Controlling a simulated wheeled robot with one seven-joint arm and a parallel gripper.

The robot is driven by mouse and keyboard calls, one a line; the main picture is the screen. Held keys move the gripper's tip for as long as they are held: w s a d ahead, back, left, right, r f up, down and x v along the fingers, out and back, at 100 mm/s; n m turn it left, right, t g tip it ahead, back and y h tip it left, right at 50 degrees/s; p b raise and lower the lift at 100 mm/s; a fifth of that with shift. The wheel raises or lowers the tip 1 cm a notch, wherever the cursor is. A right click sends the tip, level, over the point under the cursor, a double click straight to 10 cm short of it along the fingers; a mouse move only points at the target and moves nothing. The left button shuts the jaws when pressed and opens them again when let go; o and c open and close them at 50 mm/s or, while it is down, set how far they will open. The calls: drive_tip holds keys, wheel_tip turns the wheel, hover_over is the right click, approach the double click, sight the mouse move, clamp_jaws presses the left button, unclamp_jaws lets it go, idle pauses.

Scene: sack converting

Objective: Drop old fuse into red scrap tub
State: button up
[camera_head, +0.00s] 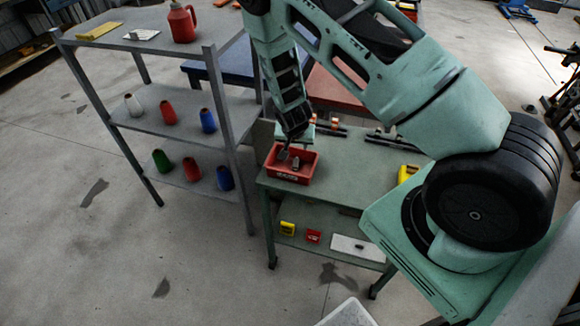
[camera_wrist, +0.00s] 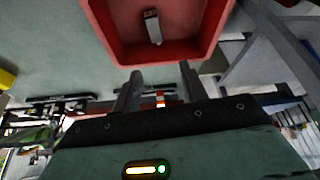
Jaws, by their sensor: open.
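The red scrap tub (camera_head: 291,179) stands on the green bench top, at its left end in the head view. It also fills the top of the wrist view (camera_wrist: 105,28). A small grey-and-pale piece, which looks like the old fuse (camera_wrist: 152,27), lies inside the tub in the wrist view. My gripper (camera_head: 290,157) is at the tub in the head view. Its two fingers (camera_wrist: 159,77) stand apart in the wrist view with nothing between them, and the fuse shows beyond their tips. In the head view I cannot clearly tell the fuse from the fingertips.
The green bench (camera_head: 345,173) carries dark rails and a yellow item (camera_head: 407,173) to the right of the tub. Its lower shelf holds small yellow and red boxes. A grey rack (camera_head: 185,105) with coloured cones and a red jug (camera_head: 182,22) stands close on the left.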

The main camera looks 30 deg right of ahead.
drive_tip(key=b+v, duration=0.2)
drive_tip(key=v, duration=1.4)
drive_tip(key=shift+r+b, duration=0.25)
drive_tip(key=shift+b, duration=0.15)
drive_tip(key=shift+a, duration=0.1)
drive_tip(key=s+a+r+n+g+y+b, duration=0.1)
drive_tip(key=s+a+n+y+b, duration=0.2)
drive_tip(key=a, duration=0.4)
drive_tip(key=s+a+n+g+y, duration=0.1)
drive_tip(key=s+a+n, duration=0.2)
drive_tip(key=s+a, duration=0.4)
drive_tip(key=s+a+r+n+b, duration=0.1)
drive_tip(key=s+a+r+n, duration=0.1)
drive_tip(key=s+n, duration=0.3)
drive_tip(key=s+a+r+n+g+b, duration=0.1)
drive_tip(key=s+a+n, duration=0.4)
drive_tip(key=s, duration=0.5)
wheel_tip(320, 180, up, 3)
drive_tip(key=shift+s+f+g+b, duration=0.15)
drive_tip(key=shift+g+b, duration=0.15)
drive_tip(key=shift+b, duration=0.25)
drive_tip(key=shift+a, duration=0.15)
